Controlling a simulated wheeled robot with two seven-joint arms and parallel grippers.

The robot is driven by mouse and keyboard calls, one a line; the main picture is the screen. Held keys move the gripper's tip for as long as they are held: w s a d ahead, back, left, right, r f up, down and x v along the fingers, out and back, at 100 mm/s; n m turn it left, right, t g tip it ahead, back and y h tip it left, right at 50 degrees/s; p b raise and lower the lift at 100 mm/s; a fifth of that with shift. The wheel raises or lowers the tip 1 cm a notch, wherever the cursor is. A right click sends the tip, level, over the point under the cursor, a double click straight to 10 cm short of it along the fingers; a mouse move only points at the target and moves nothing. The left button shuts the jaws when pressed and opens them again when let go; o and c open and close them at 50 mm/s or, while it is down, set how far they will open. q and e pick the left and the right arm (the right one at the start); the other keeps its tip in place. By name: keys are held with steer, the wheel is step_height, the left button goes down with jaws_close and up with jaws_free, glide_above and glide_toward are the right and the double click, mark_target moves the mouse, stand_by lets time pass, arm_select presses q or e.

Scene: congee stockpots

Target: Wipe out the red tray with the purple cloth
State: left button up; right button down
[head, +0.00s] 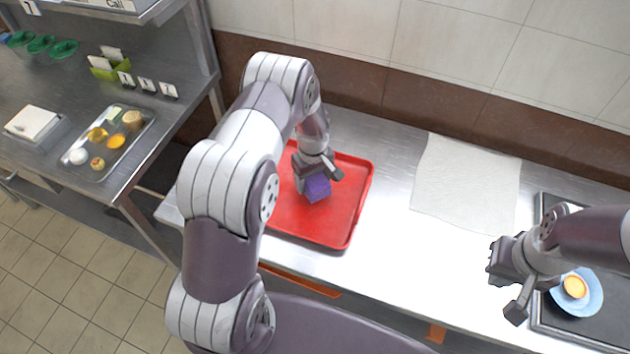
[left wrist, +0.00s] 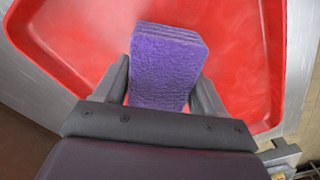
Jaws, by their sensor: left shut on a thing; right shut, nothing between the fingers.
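The red tray (head: 345,215) lies on the metal table, left of the table's middle. The folded purple cloth (head: 317,188) is in my left gripper (head: 318,176), over the inside of the tray. In the left wrist view the cloth (left wrist: 165,65) sits between the two fingers, with the red tray (left wrist: 240,60) floor beyond it. I cannot tell whether the cloth touches the floor of the tray. My left arm hides part of the tray's left side. My right gripper (head: 503,287) is empty, at the right by the front of the table.
A white cloth sheet (head: 467,185) lies flat right of the tray. A dark tray (head: 604,325) with a blue plate (head: 594,300) and a small tart (head: 575,287) is under and beside my right arm. A side counter at the left holds a metal tray (head: 97,170) of food.

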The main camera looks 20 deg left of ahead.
arm_select(q)
steer(key=shift+a+r, duration=0.1)
steer(key=shift+r, duration=0.55)
steer(key=shift+w+d+r+p, duration=0.1)
steer(key=shift+d+r+p, duration=0.1)
steer(key=shift+r+p, duration=0.95)
steer(key=shift+a+r+p, duration=0.1)
steer(key=shift+r+p, duration=0.25)
steer(key=shift+r, duration=0.3)
